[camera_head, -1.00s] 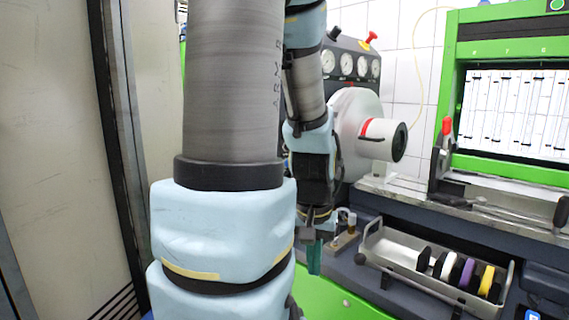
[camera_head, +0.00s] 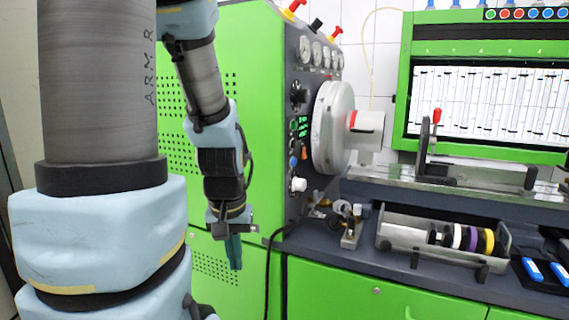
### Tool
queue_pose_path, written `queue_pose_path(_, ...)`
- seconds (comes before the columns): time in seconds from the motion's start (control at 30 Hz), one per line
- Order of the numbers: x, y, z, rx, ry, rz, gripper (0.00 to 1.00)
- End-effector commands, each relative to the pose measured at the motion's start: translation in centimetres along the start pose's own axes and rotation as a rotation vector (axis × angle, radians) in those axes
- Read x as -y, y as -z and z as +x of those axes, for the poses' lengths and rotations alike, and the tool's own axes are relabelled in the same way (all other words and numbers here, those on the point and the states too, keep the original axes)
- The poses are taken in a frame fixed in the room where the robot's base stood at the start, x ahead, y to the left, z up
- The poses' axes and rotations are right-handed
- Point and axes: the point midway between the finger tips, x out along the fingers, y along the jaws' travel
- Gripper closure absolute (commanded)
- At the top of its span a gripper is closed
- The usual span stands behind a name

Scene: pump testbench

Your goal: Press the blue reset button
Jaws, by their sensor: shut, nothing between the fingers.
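My gripper (camera_head: 236,264) hangs at the lower middle left in the head view, fingers pointing down. Its teal fingers are shut with nothing between them. It is in front of the green cabinet side and apart from any button. Small round blue buttons (camera_head: 534,13) sit in a row with green and red ones on the top rail of the green bench at the upper right. A small blue spot (camera_head: 293,162) also shows on the dark control panel (camera_head: 300,100), beside an orange lever. I cannot read which one is the reset button.
The green cabinet (camera_head: 240,60) stands behind my arm. A round white housing (camera_head: 333,125) sticks out right of the panel. A metal tray (camera_head: 393,233) with several coloured rings and a dark tray (camera_head: 545,287) with blue items lie on the bench top. A black cable hangs beside my gripper.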

Motion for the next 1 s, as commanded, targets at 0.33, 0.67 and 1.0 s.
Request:
queue_pose_path(0.33, -1.4, 1.9, 0.0, -0.051, -0.023, -0.01, 1.0)
queue_pose_path(0.67, -12.9, 16.9, -2.6, -0.514, -0.183, -0.196, 1.0)
queue_pose_path(1.0, -22.6, 24.6, -8.4, -1.048, -0.109, -0.612, 1.0)
